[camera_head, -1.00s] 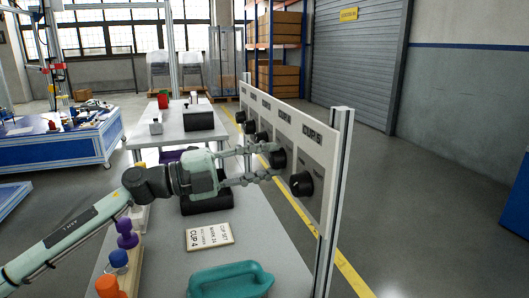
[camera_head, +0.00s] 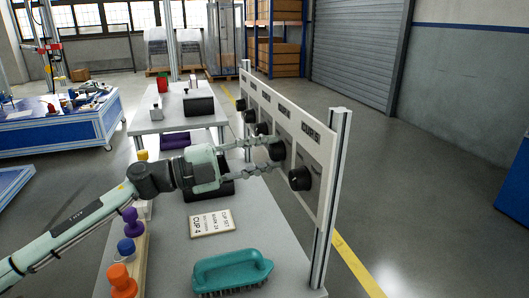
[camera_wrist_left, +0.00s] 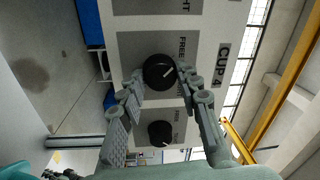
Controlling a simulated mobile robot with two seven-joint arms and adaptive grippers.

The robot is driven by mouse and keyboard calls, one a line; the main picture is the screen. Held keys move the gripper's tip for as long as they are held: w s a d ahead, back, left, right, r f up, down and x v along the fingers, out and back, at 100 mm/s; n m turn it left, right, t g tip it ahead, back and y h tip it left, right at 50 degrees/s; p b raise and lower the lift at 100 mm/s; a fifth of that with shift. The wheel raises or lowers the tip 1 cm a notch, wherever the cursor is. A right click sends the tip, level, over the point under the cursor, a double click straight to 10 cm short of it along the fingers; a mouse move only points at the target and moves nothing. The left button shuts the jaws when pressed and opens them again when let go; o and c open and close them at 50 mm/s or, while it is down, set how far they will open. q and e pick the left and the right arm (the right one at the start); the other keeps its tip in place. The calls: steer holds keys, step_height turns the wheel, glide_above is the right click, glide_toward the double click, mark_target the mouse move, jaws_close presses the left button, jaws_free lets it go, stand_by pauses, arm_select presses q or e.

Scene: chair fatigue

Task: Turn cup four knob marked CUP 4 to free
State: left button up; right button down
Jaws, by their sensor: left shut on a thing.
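The upright panel (camera_head: 318,150) carries a row of black round knobs. The CUP 4 knob (camera_head: 277,151) sits one place beyond the nearest knob (camera_head: 299,179), which is under the CUP 5 label. In the left wrist view the CUP 4 knob (camera_wrist_left: 156,74) lies between my fingers, beside the CUP 4 label (camera_wrist_left: 221,66). Its white pointer line slants up and right, roughly toward the word FREE (camera_wrist_left: 182,50). My left gripper (camera_head: 273,158) is shut on this knob, a finger on each side. My right gripper is not in view.
Below the arm, the grey table (camera_head: 265,215) holds a CUP 4 card (camera_head: 211,223), a teal brush (camera_head: 232,271) and a rack with purple, blue and orange pieces (camera_head: 139,245). The panel post (camera_head: 332,200) stands at the right. A second table (camera_head: 150,127) is behind.

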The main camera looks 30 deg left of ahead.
arm_select(q)
steer(key=o, duration=1.2)
steer(key=shift+c, duration=0.2)
steer(key=v, duration=1.2)
steer(key=shift+s, duration=0.1)
